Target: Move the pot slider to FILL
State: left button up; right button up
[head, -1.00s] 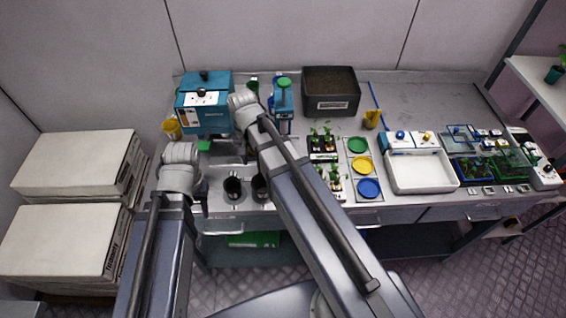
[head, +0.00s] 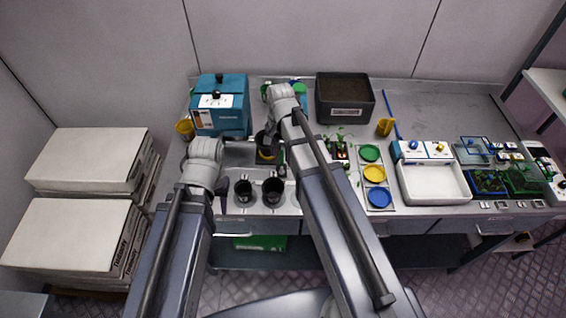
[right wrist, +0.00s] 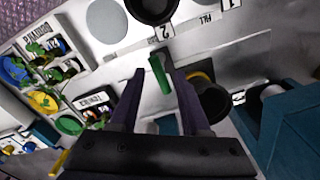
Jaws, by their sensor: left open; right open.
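In the right wrist view, a small green upright piece (right wrist: 161,74), possibly the slider's handle, shows between my right gripper's (right wrist: 152,68) spread fingertips. I cannot tell whether either finger touches it. The label FILL (right wrist: 207,19) and number marks lie on the pale surface beyond. A dark pot with a yellow rim (right wrist: 208,100) is beside the right-hand finger; it also shows in the head view (head: 267,153). In the head view, two black pots (head: 243,190) stand near the bench front. My left gripper (head: 222,196) is left of them, open, largely hidden by its arm.
A blue box (head: 222,105) stands at the back left, with a dark bin (head: 345,98) right of it. Coloured dishes (head: 375,173) and a white tray (head: 433,183) are to the right. The bench's back right is clear.

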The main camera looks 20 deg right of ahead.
aim_at(282, 171)
jog(key=shift+w+d+f, duration=0.1)
jog(key=shift+w+d, duration=0.15)
jog(key=shift+w, duration=0.15)
pick_arm(q)
jog(key=shift+w+d, duration=0.1)
jog(key=shift+w, duration=0.2)
pick_arm(e)
jog(key=shift+s, duration=0.1)
notch_tip(282, 171, down, 8)
jog(key=b, duration=0.8)
pick_arm(q)
notch_tip(282, 171, down, 8)
jog(key=shift+r, duration=0.1)
pick_arm(e)
jog(key=shift+c, duration=0.4)
grip_shut()
